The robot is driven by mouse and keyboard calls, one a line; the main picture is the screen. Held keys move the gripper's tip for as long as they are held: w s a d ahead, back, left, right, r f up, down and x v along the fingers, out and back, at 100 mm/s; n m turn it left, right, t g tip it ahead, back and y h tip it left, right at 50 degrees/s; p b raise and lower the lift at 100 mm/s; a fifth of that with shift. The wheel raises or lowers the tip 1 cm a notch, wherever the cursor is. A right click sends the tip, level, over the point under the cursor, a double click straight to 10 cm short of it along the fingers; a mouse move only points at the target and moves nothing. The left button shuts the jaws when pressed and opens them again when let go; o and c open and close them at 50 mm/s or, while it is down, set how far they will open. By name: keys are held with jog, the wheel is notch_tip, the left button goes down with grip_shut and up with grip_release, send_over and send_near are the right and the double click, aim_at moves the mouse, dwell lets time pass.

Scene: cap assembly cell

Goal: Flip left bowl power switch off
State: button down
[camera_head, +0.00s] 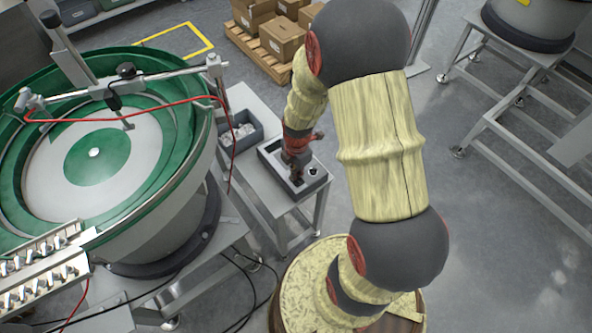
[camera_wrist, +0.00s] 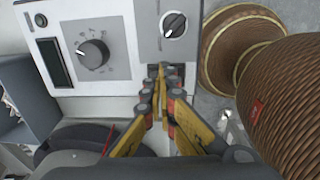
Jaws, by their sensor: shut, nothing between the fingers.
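In the wrist view, a light control panel (camera_wrist: 117,88) carries a small black rotary switch (camera_wrist: 174,23) at its upper right. A pale line runs slantwise across the switch knob; its setting label is too small to read. A larger dark dial (camera_wrist: 92,53) and a dark display (camera_wrist: 54,62) are to its left. My gripper (camera_wrist: 164,72) is shut and empty, with its fingertips just below the switch in the picture and apart from it. In the head view, my gripper (camera_head: 297,178) is over a grey box on a small table, and the left bowl (camera_head: 95,158) is green and white.
In the head view, a grey bin (camera_head: 240,143) with pale parts stands beside the box on the small table (camera_head: 262,193). A metal chute (camera_head: 40,262) is at lower left. Cardboard boxes (camera_head: 281,38) stand on a pallet behind. A metal stand (camera_head: 510,115) is at right, with open floor between.

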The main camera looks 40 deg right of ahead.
jog(key=shift+s, duration=0.95)
